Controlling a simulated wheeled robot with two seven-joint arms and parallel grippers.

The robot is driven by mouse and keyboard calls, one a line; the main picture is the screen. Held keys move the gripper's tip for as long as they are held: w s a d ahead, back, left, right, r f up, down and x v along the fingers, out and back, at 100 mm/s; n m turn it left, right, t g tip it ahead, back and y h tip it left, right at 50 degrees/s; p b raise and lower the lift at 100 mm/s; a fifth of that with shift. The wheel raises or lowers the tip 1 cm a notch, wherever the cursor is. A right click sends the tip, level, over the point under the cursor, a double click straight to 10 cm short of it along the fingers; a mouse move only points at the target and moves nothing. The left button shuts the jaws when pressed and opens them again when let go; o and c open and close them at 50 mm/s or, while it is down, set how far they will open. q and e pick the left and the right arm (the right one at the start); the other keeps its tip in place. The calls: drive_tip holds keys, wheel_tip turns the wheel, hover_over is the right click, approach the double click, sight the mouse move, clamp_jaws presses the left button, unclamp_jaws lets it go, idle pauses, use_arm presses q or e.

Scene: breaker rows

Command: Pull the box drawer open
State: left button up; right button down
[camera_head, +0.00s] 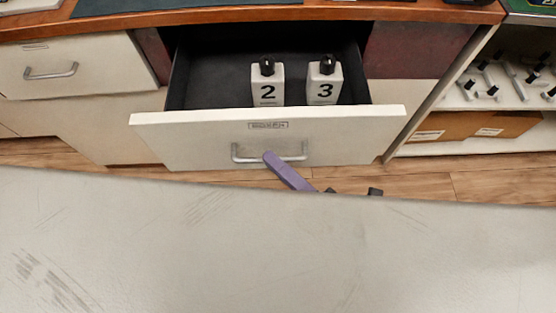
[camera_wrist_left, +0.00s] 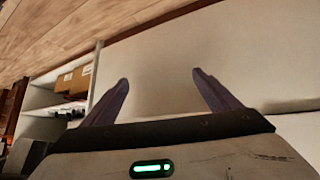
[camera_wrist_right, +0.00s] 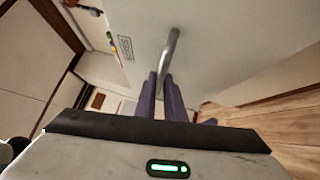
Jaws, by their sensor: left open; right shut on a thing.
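The box drawer (camera_head: 200,140) is pulled well out of the cabinet in the head view, showing its dark inside (camera_head: 215,75). Its front has a small label and a metal bar handle (camera_head: 242,154). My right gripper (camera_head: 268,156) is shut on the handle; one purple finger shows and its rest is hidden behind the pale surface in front. In the right wrist view both purple fingers close on the handle (camera_wrist_right: 173,45). My left gripper (camera_wrist_left: 160,78) is open and empty in the left wrist view, before a pale panel. It does not show in the head view.
Two white blocks with black tops, marked 2 (camera_head: 267,94) and 3 (camera_head: 324,91), stand in the drawer. A shut drawer (camera_head: 100,62) is at the left. An open shelf (camera_head: 500,95) with small parts and cardboard boxes (camera_head: 450,127) is at the right.

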drive_tip(key=c, duration=1.8)
unclamp_jaws()
drive_tip(key=shift+c, duration=0.2)
drive_tip(key=v, duration=1)
drive_tip(key=shift+d+b, duration=0.2)
drive_tip(key=shift+b, duration=0.2)
